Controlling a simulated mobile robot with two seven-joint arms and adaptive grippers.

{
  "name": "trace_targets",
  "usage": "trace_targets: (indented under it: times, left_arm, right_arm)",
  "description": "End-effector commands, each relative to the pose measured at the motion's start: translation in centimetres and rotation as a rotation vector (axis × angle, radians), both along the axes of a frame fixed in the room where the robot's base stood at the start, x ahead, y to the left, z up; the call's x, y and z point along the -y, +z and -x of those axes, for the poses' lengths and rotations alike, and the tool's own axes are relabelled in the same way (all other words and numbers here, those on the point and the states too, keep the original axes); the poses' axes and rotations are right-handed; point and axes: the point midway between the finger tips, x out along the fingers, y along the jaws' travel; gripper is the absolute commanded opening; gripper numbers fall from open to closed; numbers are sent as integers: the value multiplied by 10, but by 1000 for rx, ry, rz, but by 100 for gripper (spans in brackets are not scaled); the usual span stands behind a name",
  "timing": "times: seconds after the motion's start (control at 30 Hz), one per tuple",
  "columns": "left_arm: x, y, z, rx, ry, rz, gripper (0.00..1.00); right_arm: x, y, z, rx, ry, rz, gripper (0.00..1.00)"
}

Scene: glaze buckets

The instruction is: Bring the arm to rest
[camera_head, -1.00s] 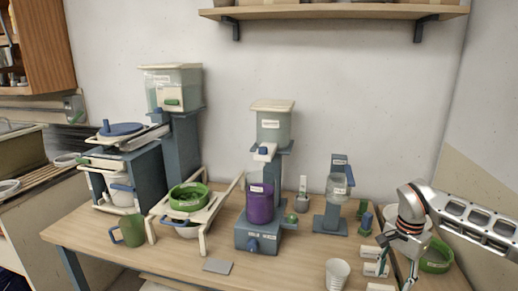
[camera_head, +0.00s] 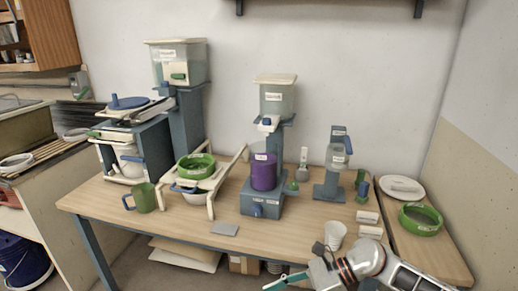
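My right arm comes in at the lower right corner, low in front of the table (camera_head: 110,197). Its gripper (camera_head: 290,280) is at the bottom edge, with one teal finger showing to the left. The rest of the gripper is cut off or hidden, so I cannot tell whether it is open. No held object shows. My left gripper is not in view.
A white cup (camera_head: 335,236) stands close behind my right arm. A purple bucket (camera_head: 263,172) sits on the blue stand. A green ring (camera_head: 420,219) and a white lid (camera_head: 402,188) lie at the right. A green mug (camera_head: 145,198) stands left.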

Motion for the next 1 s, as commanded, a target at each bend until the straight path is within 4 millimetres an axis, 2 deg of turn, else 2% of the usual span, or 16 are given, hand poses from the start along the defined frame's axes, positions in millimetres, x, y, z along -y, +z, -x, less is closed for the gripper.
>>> trace_targets:
  times: [0.03,0.1,0.2,0.3,0.43,0.57,0.67,0.77,0.83,0.87,0.9,1.0]
  left_arm:
    - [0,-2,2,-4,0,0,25]
    - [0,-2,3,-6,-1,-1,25]
    - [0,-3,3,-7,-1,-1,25]
    - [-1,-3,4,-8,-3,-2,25]
    - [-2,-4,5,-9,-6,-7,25]
    - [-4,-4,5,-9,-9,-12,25]
    - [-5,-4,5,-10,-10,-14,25]
    - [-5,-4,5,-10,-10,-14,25]
    - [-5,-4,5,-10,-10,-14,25]
    - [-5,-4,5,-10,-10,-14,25]
    - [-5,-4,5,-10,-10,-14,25]
    - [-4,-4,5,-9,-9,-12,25]
  right_arm:
    - [-23,8,11,-99,-72,-110,48]
    - [-44,24,16,-243,-186,-256,48]
    - [-59,45,13,-473,-358,-455,48]
    - [-56,57,4,-726,-535,-646,48]
    - [-29,50,-12,-1079,-774,-880,48]
    - [17,14,-19,-1449,-1021,-1104,48]
    - [59,-31,-10,-1734,-1214,-1275,48]
    - [101,-85,17,-2014,-1410,-1449,48]
    - [126,-120,43,-2182,-1533,-1562,48]
    - [136,-134,55,2189,1543,1567,48]
    - [146,-150,71,2112,1489,1513,48]
    - [165,-181,107,1954,1389,1409,48]
